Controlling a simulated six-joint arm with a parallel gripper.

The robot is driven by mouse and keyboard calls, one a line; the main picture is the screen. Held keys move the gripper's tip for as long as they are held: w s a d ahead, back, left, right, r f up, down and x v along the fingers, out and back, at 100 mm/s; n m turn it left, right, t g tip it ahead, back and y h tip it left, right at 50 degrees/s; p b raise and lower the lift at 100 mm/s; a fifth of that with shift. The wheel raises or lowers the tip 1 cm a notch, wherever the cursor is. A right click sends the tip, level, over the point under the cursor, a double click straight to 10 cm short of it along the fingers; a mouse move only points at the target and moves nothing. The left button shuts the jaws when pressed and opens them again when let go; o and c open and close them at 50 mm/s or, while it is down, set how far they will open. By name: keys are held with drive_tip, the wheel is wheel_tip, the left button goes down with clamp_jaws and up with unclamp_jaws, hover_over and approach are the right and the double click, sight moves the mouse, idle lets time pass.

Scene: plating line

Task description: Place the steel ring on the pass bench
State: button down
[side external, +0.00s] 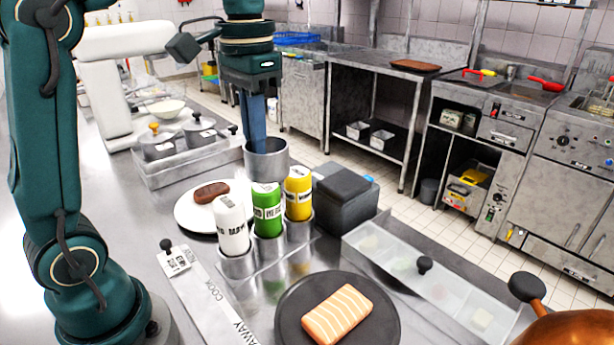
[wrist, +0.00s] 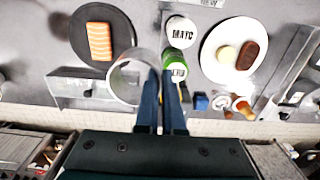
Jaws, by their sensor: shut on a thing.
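The steel ring (side external: 266,168) is a short, open metal cylinder. My gripper (side external: 256,135) points down at it from above, behind the squeeze bottles. In the wrist view my two blue fingers (wrist: 160,85) are close together on the right side of the ring's wall (wrist: 113,88), shut on it. The ring looks upright and appears held above the steel bench (side external: 135,190); the exact gap under it is hidden by the bottles. The bench also shows in the wrist view (wrist: 35,45).
White, green and yellow bottles (side external: 267,212) stand in a rack in front of the ring. A white plate (side external: 187,222) with a brown patty is left, a dark plate (side external: 290,322) with salmon in front. A black box (side external: 345,200) and clear-lidded tray (side external: 430,270) are right.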

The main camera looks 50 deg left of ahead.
drive_tip(key=s+a+m, duration=0.3)
drive_tip(key=a+m, duration=0.5)
drive_tip(key=a, duration=0.4)
drive_tip(key=m, duration=0.8)
hover_over(178, 235)
wheel_tip(178, 235, down, 18)
drive_tip(key=shift+d+r, duration=0.1)
drive_tip(key=shift+r, duration=0.15)
drive_tip(key=shift+f, duration=2)
drive_tip(key=shift+f, duration=0.1)
drive_tip(key=c, duration=1.3)
unclamp_jaws()
